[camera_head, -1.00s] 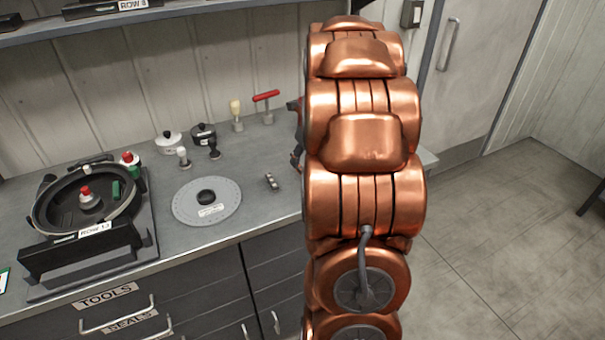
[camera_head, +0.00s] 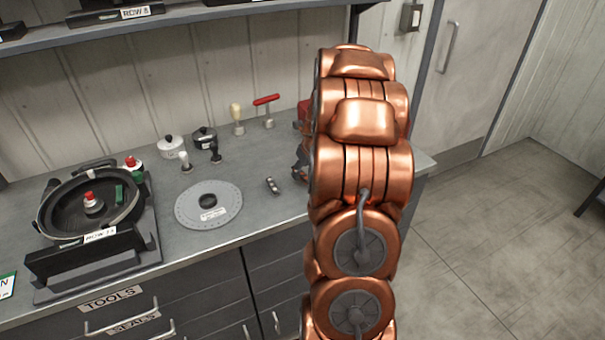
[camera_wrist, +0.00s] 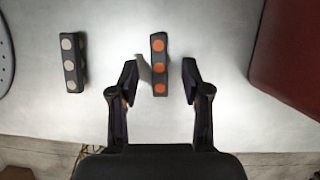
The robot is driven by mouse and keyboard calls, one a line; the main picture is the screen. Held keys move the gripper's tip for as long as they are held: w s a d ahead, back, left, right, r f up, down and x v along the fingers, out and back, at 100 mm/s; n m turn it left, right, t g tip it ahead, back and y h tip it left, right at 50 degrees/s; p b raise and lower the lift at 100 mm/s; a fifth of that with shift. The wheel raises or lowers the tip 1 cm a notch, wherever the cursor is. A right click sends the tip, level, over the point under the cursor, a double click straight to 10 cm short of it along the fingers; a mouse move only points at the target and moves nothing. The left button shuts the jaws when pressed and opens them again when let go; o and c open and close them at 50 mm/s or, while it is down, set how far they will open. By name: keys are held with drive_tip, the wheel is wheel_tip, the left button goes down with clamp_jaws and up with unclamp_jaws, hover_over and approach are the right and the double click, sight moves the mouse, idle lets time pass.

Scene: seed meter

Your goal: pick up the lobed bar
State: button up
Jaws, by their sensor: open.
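In the wrist view, a dark bar with three orange round spots (camera_wrist: 159,64) lies on the grey bench top. A similar dark bar with three pale spots (camera_wrist: 73,62) lies to its left. I cannot tell from the spots which one is the lobed bar. My gripper (camera_wrist: 160,76) is open and empty, with one finger on each side of the orange-spotted bar's lower part, apart from it. In the head view, one small bar (camera_head: 272,185) lies on the bench right of the round plate; my arm hides the area beside it.
A red object (camera_wrist: 286,55) stands right of the gripper. A shelf (camera_head: 190,22) runs above.

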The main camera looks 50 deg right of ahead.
drive_tip(key=shift+w+f, duration=0.25)
drive_tip(key=shift+f, duration=0.4)
drive_tip(key=shift+c, duration=0.3)
clamp_jaws()
